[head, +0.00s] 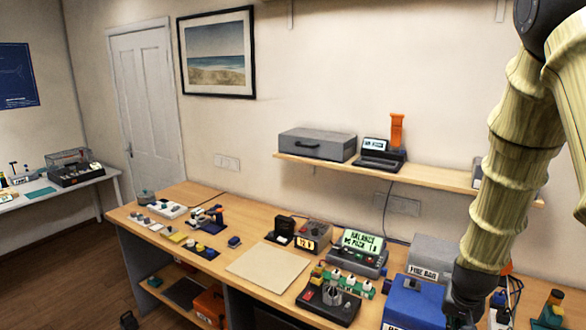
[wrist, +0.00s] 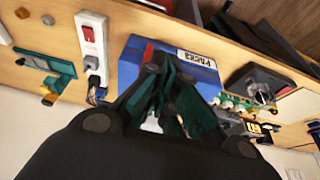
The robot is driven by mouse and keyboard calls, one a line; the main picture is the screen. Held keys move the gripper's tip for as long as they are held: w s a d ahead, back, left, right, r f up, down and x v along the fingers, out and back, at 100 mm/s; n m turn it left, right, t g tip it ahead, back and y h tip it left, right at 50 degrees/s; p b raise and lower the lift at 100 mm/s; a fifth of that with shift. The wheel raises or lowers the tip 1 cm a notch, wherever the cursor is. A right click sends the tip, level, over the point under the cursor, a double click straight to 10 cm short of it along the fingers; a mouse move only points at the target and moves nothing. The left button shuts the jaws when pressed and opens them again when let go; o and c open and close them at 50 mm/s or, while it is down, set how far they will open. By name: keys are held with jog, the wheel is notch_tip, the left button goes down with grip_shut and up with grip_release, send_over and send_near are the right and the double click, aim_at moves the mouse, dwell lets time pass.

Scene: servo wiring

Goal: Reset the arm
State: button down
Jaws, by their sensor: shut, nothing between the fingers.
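My arm comes down at the right of the head view, over the right end of the workbench (head: 268,268). My gripper shows in the wrist view (wrist: 168,70), where its dark green fingers are together with nothing held between them. The fingers point at a blue box with a white label (wrist: 200,58); I cannot tell whether they touch it. In the head view the blue box (head: 408,303) stands just left of my arm's lower end, and the gripper's fingertips are hidden there.
A black panel with a metal part (head: 328,302) and a device with a lit green display (head: 362,244) stand left of the blue box. A white power strip (wrist: 92,45) lies beside it. A shelf (head: 420,178) hangs above. A bare board (head: 268,265) lies mid-bench.

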notch_tip(320, 180, down, 9)
jog(key=w+a+b, duration=0.1)
jog(key=a+b, duration=0.1)
jog(key=s+a+f+n+g+b, duration=0.1)
jog(key=s+a+f+n+b, duration=0.15)
jog(key=s+f, duration=0.65)
jog(key=s+a+f+n+g+b, duration=0.1)
jog(key=s+a+f+b, duration=0.25)
jog(key=f, duration=0.85)
jog(key=s+a+f+b, duration=0.1)
jog(key=s+a+f, duration=0.2)
jog(key=s, duration=0.3)
jog(key=s+a+f+n+g+y+b, duration=0.1)
jog(key=s+a+f, duration=0.2)
jog(key=s+f, duration=0.3)
jog(key=s+a+f+n+y+b, duration=0.1)
jog(key=s+a+f+b, duration=0.1)
jog(key=s+f, duration=0.3)
jog(key=shift+s+a+f, duration=0.2)
jog(key=shift+s+a, duration=0.3)
jog(key=shift+s, duration=0.35)
